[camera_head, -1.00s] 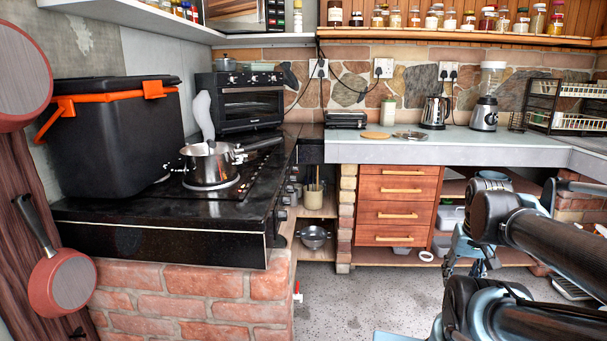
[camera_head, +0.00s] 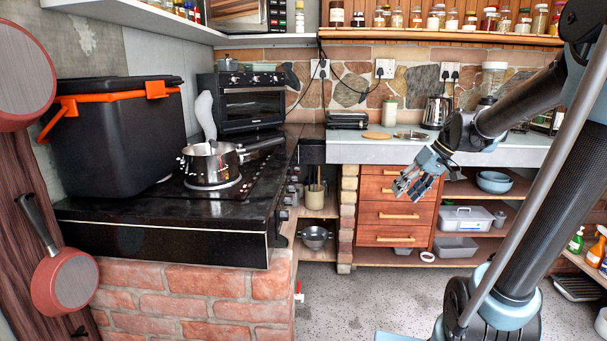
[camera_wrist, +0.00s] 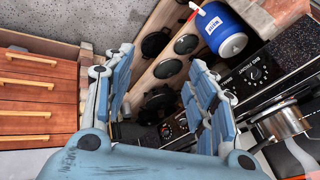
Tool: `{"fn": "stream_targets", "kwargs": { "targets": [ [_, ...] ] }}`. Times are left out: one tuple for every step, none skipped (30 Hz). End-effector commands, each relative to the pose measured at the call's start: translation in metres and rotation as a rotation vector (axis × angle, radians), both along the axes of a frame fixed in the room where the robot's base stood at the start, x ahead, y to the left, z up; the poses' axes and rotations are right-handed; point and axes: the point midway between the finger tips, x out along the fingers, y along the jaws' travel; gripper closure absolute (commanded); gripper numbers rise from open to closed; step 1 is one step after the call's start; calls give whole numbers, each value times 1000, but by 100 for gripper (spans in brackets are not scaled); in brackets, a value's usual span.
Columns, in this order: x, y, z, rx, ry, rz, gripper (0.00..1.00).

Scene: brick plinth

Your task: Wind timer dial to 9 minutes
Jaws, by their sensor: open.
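A black countertop oven (camera_head: 250,105) stands at the back of the black counter, with a row of small knobs (camera_head: 262,78) along its top edge. More dials (camera_head: 291,190) sit on the front of the hob unit. In the wrist view a black panel carries a dial (camera_wrist: 255,73), and smaller red-marked knobs (camera_wrist: 166,131) show between my fingers. I cannot tell which dial is the timer, and no minute marks are readable. My gripper (camera_head: 412,184) is open and empty in front of the wooden drawers, well apart from every dial. Its spread fingers also show in the wrist view (camera_wrist: 160,68).
A steel pot (camera_head: 210,166) sits on the hob, its handle pointing right. A black cool box (camera_head: 120,140) stands at left. Wooden drawers (camera_head: 398,212) are behind my gripper. A blue cylinder (camera_wrist: 217,28) shows in the wrist view. The floor (camera_head: 370,300) in front is clear.

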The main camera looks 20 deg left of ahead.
Motion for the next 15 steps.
{"fn": "stream_targets", "kwargs": {
  "targets": [
    [16, 9, 5, 24, -8, 28, 48],
    [24, 14, 8, 41, -14, 47, 48],
    [35, 21, 11, 62, -22, 70, 48],
    [43, 27, 13, 78, -29, 89, 48],
    [51, 32, 15, 95, -35, 107, 48],
    [62, 39, 18, 116, -44, 131, 48],
    [70, 45, 20, 133, -51, 149, 48],
    [78, 50, 22, 149, -58, 166, 48],
    [89, 58, 23, 171, -68, 190, 48],
    [97, 63, 25, 188, -77, 207, 48],
    [105, 69, 26, 205, -84, 224, 48],
    [116, 76, 27, 227, -96, 247, 48],
    [124, 81, 28, 244, -105, 262, 48],
    [132, 87, 29, 260, -114, 279, 48],
    [143, 94, 29, 284, -127, 300, 48]
  ]
}}
